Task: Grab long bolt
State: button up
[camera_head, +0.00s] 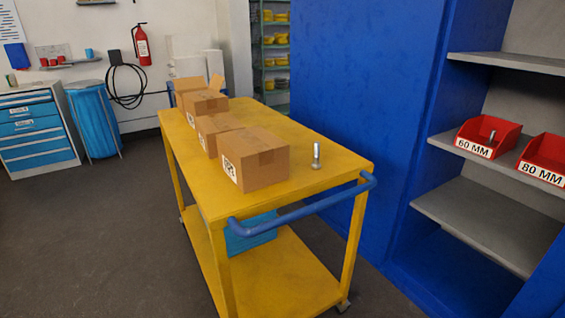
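A long metal bolt (316,156) stands upright, head down, on the top of the yellow cart (345,163), to the right of the nearest cardboard box. Another bolt (492,135) shows its upper part inside the red bin (488,137) labelled 60 MM on the shelf at right; its lower part is hidden by the bin. A second red bin (543,158) labelled 80 MM is cut by the right edge, and I see no bolt in it. My gripper is not in view.
Several cardboard boxes (253,157) stand in a row on the cart. The cart has a blue handle (300,212) at its near end. A tall blue cabinet (360,80) stands close behind it, with grey shelves (490,220) at right. The floor at left is clear.

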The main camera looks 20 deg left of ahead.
aim_at(316, 165)
jog(key=u, duration=0.15)
jog(key=i, duration=1)
jog(key=z, duration=0.05)
